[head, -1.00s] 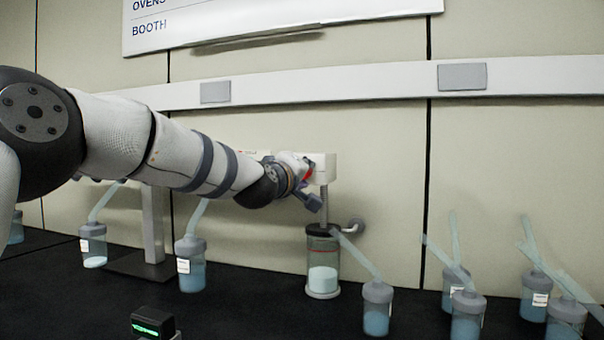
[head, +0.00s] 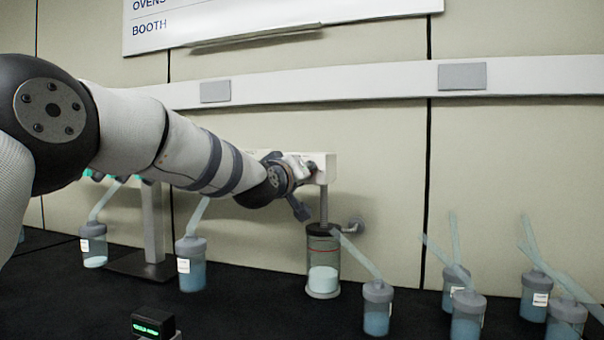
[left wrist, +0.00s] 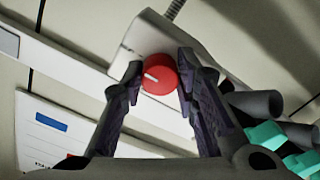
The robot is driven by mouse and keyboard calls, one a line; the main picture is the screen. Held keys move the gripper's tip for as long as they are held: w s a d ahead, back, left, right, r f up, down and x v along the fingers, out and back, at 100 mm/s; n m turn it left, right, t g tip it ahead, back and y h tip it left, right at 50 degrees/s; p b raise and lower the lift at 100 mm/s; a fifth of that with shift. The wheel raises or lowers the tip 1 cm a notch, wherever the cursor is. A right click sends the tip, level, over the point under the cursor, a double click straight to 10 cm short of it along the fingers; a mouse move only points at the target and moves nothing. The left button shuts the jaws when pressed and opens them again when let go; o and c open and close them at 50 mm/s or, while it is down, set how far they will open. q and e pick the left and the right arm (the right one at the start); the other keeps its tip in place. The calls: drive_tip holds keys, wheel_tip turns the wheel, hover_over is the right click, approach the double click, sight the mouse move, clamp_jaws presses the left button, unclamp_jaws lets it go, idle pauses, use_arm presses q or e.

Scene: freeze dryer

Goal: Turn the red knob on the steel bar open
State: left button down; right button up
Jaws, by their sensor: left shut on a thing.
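The red knob (left wrist: 158,73) with a short white mark sits on the end of the pale bar (left wrist: 150,35) in the left wrist view. My left gripper (left wrist: 160,66) is shut on the knob, with one fingertip on each side of it. In the head view, my left gripper (head: 308,168) is at the right end of the bar (head: 325,170), and the knob is hidden behind it. The white mark slants in the left wrist view. My right gripper is not in view.
Several blue flasks, such as one (head: 378,308) at the front, stand on the black bench. A black box with a green display (head: 152,323) is at the front edge.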

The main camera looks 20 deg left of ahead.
use_arm(q)
drive_tip(key=c, duration=1.2)
unclamp_jaws()
drive_tip(key=shift+c, duration=0.2)
drive_tip(key=s, duration=1.2)
drive_tip(key=shift+a, duration=0.25)
